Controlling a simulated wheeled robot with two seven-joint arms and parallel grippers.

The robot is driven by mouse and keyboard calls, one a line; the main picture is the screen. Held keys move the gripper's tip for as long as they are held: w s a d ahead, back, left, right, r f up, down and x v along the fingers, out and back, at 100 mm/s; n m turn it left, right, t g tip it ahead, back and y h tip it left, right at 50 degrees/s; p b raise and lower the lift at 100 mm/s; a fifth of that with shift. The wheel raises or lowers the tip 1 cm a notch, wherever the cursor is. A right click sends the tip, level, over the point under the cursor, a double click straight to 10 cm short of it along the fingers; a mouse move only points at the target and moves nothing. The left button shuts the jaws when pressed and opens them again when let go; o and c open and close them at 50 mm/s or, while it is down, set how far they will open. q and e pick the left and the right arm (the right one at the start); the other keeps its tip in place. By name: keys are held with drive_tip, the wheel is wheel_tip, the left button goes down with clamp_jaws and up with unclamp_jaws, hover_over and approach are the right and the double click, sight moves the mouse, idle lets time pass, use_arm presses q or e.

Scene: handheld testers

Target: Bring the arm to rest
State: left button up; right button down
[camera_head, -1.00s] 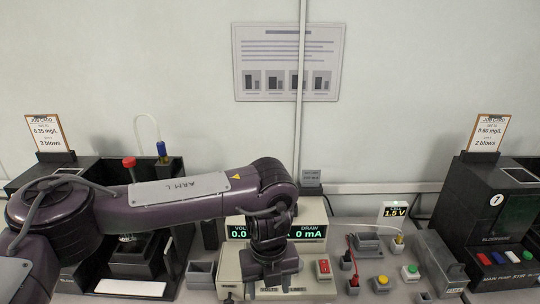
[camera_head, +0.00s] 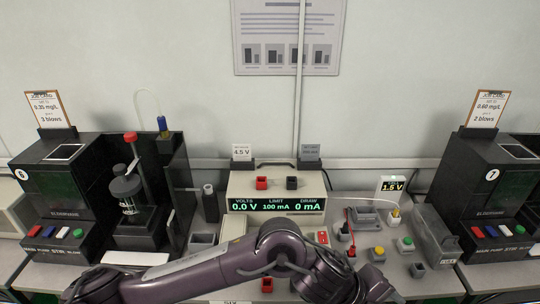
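My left arm (camera_head: 225,268) comes in from the lower left and lies low across the front of the bench. Its elbow bends near the bottom middle, and the far part runs toward the lower right. The gripper at its end is below the picture edge, so I cannot see its fingers. My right arm and gripper are not in view.
A power supply (camera_head: 276,192) reading 0.0 V and 0 mA stands at mid bench. Dark testers stand at left (camera_head: 60,195) and right (camera_head: 498,195). Small boxes with buttons, including a green one (camera_head: 405,243), sit right of the arm.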

use_arm(q)
wheel_tip(320, 180, up, 7)
drive_tip(key=w+n+t+h, duration=0.2)
drive_tip(key=n+t+h, duration=0.15)
drive_tip(key=n, duration=0.45)
drive_tip(key=w+a+f+n+t+y, duration=0.25)
drive_tip(key=a+n, duration=0.35)
drive_tip(key=a, duration=0.3)
drive_tip(key=w+a+f+n+t+y, duration=0.2)
drive_tip(key=w+a+f+n+y, duration=0.15)
drive_tip(key=a+n, duration=0.45)
drive_tip(key=s+a+f+n+g+y, duration=0.25)
drive_tip(key=s+a+f+n, duration=0.35)
drive_tip(key=a, duration=0.6)
drive_tip(key=s+a+f+n+g+y, duration=0.2)
drive_tip(key=s+a+f+y, duration=0.15)
drive_tip(key=s+a, duration=0.6)
wheel_tip(320, 180, down, 30)
drive_tip(key=a+g, duration=0.2)
drive_tip(key=s+a+f, duration=0.3)
drive_tip(key=s+f, duration=1.5)
drive_tip(key=s, duration=0.1)
drive_tip(key=shift+s+a+g, duration=0.15)
drive_tip(key=shift+s+g, duration=0.05)
drive_tip(key=shift+g, duration=0.25)
